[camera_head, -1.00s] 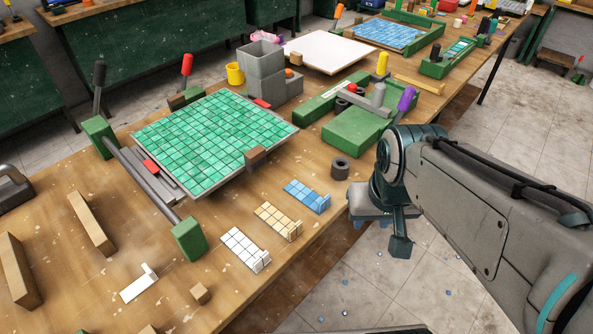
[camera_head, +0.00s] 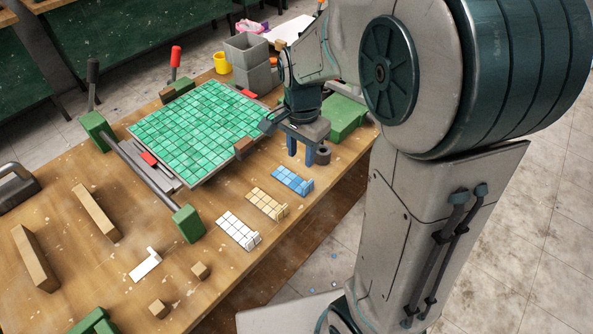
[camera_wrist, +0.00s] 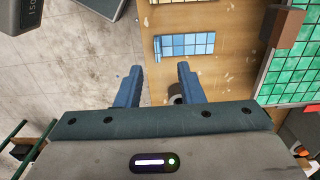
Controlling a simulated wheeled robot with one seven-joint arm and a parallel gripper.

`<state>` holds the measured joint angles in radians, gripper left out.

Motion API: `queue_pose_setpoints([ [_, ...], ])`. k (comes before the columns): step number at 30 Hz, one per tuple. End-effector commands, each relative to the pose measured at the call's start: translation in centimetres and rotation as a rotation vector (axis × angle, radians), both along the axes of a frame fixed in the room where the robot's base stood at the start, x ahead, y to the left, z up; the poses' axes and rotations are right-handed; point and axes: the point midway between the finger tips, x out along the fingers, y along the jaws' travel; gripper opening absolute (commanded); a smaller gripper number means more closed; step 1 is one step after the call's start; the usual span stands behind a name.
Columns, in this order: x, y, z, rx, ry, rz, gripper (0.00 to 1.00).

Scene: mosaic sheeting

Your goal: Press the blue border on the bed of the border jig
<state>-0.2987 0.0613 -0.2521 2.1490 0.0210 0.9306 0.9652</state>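The blue border (camera_head: 290,180), a short strip of blue tiles with a small raised end, lies flat on the wooden table near its right edge. It also shows in the wrist view (camera_wrist: 185,45), ahead of the fingertips. My gripper (camera_head: 301,158) is above the table, just beyond the blue border, with its two blue fingers apart and nothing between them. They also stand apart in the wrist view (camera_wrist: 159,69). A green block (camera_head: 345,117), possibly part of the border jig, is partly hidden behind my arm. I cannot make out the jig's bed.
Tan (camera_head: 266,203) and white (camera_head: 238,232) strips lie beside the blue one. A green tiled sheet (camera_head: 197,130) lies behind them, with a brown block (camera_head: 243,146) on its near edge. A dark ring (camera_head: 322,154) stands close to my gripper.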

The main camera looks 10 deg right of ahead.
Motion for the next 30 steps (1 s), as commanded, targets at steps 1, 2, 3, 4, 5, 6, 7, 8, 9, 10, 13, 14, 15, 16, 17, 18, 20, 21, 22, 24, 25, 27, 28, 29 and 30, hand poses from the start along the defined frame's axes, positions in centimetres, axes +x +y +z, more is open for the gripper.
queue_pose_setpoints([
  [1, 0.1, 0.0, -0.5, -0.003, 0.007, -0.01, 0.35],
  [2, 0.1, 0.0, -0.9, -0.003, 0.008, -0.013, 0.35],
  [3, 0.1, 0.0, -1.6, -0.004, 0.008, -0.015, 0.35],
  [4, 0.1, 0.0, -2.1, -0.004, 0.01, -0.015, 0.35],
  [5, 0.0, 0.0, -2.8, -0.004, 0.01, -0.015, 0.35],
  [6, 0.0, -0.1, -3.6, -0.004, 0.01, -0.015, 0.35],
  [7, 0.0, -0.1, -4.3, -0.003, 0.01, -0.015, 0.35],
  [8, 0.0, -0.1, -4.9, -0.003, 0.009, -0.015, 0.35],
  [9, 0.0, -0.1, -5.7, -0.004, 0.01, -0.015, 0.35],
  [10, 0.0, -0.1, -6.2, -0.004, 0.009, -0.014, 0.35],
  [13, 0.1, -0.1, -7.6, -0.002, 0.006, -0.014, 0.35],
  [14, 0.0, -0.1, -7.9, -0.002, 0.006, -0.014, 0.35],
  [15, 0.1, -0.1, -8.2, -0.003, 0.005, -0.013, 0.35],
  [16, 0.1, -0.1, -8.3, -0.002, 0.005, -0.013, 0.35],
  [17, 0.1, -0.1, -8.5, -0.002, 0.005, -0.012, 0.35],
  [18, 0.0, -0.1, -8.6, -0.002, 0.005, -0.012, 0.35],
  [20, 0.0, -0.2, -9.0, -0.002, 0.005, -0.012, 0.35],
  [21, 0.0, -0.4, -9.4, -0.003, 0.005, -0.014, 0.35],
  [22, -0.1, -0.5, -9.8, -0.003, 0.007, -0.015, 0.35],
  [24, -0.1, -0.8, -10.8, -0.002, 0.008, -0.014, 0.35],
  [25, -0.2, -0.9, -11.3, -0.004, 0.008, -0.014, 0.35],
  [27, -0.1, -0.9, -12.2, -0.003, 0.007, -0.013, 0.35],
  [28, -0.1, -0.9, -12.6, -0.003, 0.007, -0.013, 0.35],
  [29, -0.1, -0.9, -12.9, -0.003, 0.005, -0.013, 0.35],
  [30, -0.1, -0.9, -13.2, -0.002, 0.005, -0.013, 0.35],
])
